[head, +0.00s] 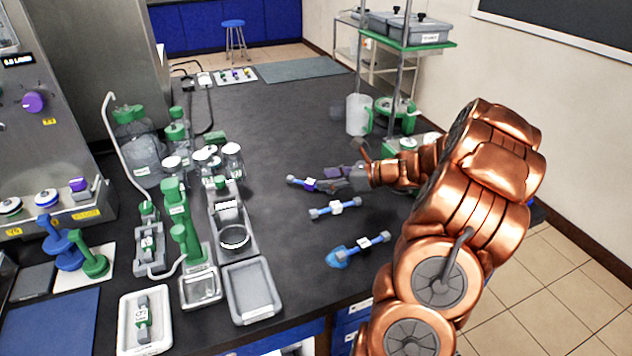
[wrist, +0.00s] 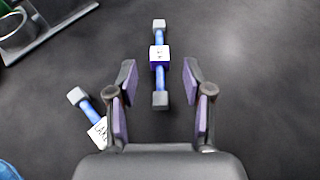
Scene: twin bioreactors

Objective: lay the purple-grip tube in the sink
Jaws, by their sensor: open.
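The purple-grip tube (head: 297,181) lies on the dark bench in the head view, just left of my gripper (head: 324,184). In the wrist view the tube (wrist: 159,34) has a blue body, grey end caps and a purple grip with a white label. My gripper (wrist: 158,72) is open, with one purple-padded finger on each side of the tube's near part. I see no contact between the fingers and the tube. No part is clearly marked as the sink; a grey, empty-looking basin (head: 236,306) stands at the bench's front left.
A second blue tube (head: 335,207) with a white label lies nearer the camera, and a third (head: 372,243) beside a blue piece. A white tray (head: 124,325) holds a green-grip item. Glass jars and green-topped equipment crowd the left.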

